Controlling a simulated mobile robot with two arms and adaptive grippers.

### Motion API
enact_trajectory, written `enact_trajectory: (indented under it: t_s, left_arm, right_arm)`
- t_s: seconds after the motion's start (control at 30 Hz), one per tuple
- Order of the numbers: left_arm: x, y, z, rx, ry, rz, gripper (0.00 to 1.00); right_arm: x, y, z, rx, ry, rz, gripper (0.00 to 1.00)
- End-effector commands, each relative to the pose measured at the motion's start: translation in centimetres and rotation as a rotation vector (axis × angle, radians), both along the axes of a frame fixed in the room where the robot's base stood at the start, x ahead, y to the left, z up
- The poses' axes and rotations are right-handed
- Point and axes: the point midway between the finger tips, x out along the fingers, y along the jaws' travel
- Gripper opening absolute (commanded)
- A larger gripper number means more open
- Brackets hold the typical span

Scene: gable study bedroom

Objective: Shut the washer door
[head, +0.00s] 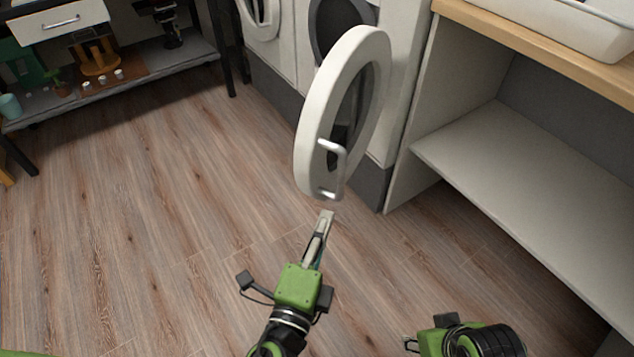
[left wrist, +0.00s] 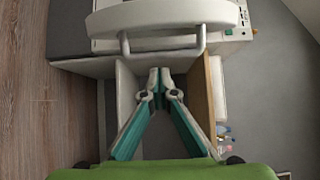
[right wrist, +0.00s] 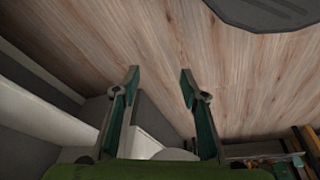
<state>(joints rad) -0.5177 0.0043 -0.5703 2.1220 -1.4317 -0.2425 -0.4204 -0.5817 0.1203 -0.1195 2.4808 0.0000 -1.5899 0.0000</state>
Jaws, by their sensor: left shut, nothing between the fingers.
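The washer door (head: 316,120) is a thick white ring, swung wide open from the front of the white washer (head: 404,85). A pale bar handle (head: 341,165) is on its near lower side. My left gripper (head: 326,215) is shut and empty, just below the handle in the head view. In the left wrist view, its fingertips (left wrist: 160,72) are together, below the handle (left wrist: 162,47) and the door's rim (left wrist: 165,16), with no clear contact. My right gripper (right wrist: 160,74) is open and empty; in the head view only part of it shows at the bottom edge.
A white open shelf unit (head: 500,150) with a wooden top (head: 540,45) stands right of the washer. Another white machine (head: 275,45) is on its left. A low grey shelf (head: 150,82) with small items is at back left. The wooden floor (head: 170,220) is clear.

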Motion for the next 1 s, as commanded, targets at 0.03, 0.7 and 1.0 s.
enact_trajectory:
  t_s: [0.03,0.7,1.0]
  left_arm:
    - [1.1,-0.3,0.5,0.000,-0.003,0.001,0.00]
    - [8.9,1.3,0.0,0.001,0.001,0.000,0.00]
    - [9.0,1.6,-0.1,-0.002,0.001,0.000,0.00]
  right_arm:
    - [0.2,0.0,0.9,0.001,-0.007,0.000,0.40]
    - [1.5,0.3,-2.7,0.002,0.014,0.004,0.40]
    - [1.5,0.3,-3.1,0.001,0.016,0.004,0.40]
